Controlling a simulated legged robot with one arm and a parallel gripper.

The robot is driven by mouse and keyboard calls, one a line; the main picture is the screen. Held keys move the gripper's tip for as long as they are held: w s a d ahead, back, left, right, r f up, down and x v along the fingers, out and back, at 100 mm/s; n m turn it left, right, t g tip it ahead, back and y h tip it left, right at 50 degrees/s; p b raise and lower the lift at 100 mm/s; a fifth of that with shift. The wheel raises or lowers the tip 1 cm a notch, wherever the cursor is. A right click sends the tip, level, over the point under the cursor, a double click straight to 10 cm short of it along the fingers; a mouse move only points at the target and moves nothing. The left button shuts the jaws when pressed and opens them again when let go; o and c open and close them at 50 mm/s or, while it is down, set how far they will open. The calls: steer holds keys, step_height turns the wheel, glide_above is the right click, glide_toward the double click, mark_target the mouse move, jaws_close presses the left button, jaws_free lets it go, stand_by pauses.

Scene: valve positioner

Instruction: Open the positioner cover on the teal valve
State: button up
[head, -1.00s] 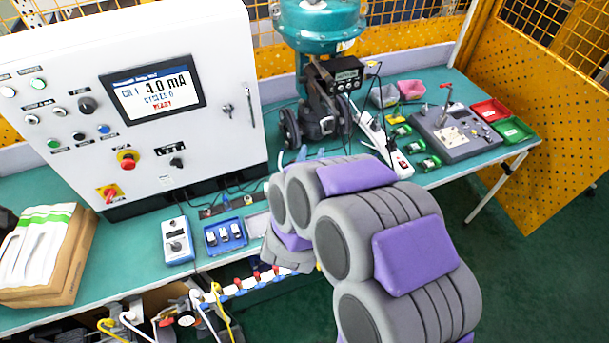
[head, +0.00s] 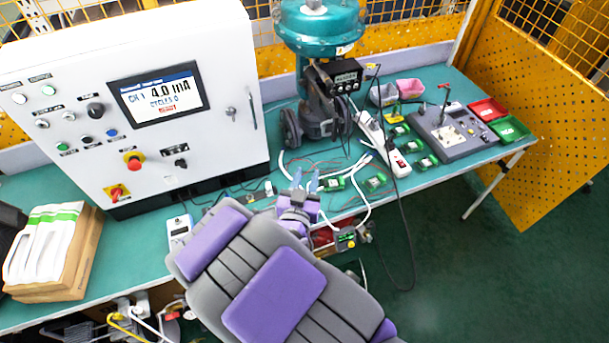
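The teal valve (head: 321,32) stands upright at the back of the teal bench, with a dark body and flanges below its round teal top. The positioner (head: 340,77) is a black box with a small display on the valve's front right. Its cover looks closed, though it is too small to be sure. My gripper (head: 305,181) is low over the bench's front edge, in front of and below the valve, clear of the positioner. Its two bluish fingers point toward the valve, spread apart with nothing between them.
A white control cabinet (head: 140,110) with a screen stands left of the valve. White cables and a power strip (head: 388,150) lie right of my gripper. A grey device (head: 450,132), a red tray (head: 488,109) and a green tray (head: 511,129) sit at the right.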

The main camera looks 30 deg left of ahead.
steer(key=shift+s+d+r+p, duration=0.1)
steer(key=shift+s+r+p, duration=0.1)
steer(key=shift+s+p, duration=0.15)
steer(key=shift+w, duration=0.1)
stand_by(0.5)
steer(key=w+d+f+m+g+h+b, duration=0.1)
steer(key=d+f+m+g, duration=0.1)
steer(key=d+g, duration=0.35)
steer(key=w+d+f+m+g+h+b, duration=0.2)
steer(key=d+g, duration=0.2)
steer(key=d, duration=0.2)
steer(key=s+d+r+g+b, duration=0.1)
steer(key=s+d+r+g, duration=0.2)
steer(key=s+d, duration=0.5)
steer(key=s+d+r+g+h+b, duration=0.1)
steer(key=s+d+r+g, duration=0.2)
steer(key=s+d, duration=0.5)
steer(key=s+d+r+g+b, duration=0.1)
steer(key=s+d+r+g, duration=0.2)
steer(key=s+d, duration=0.6)
steer(key=shift+s+n+h, duration=0.3)
steer(key=shift+s+n, duration=0.1)
steer(key=shift+s, duration=0.6)
steer(key=shift+g, duration=0.25)
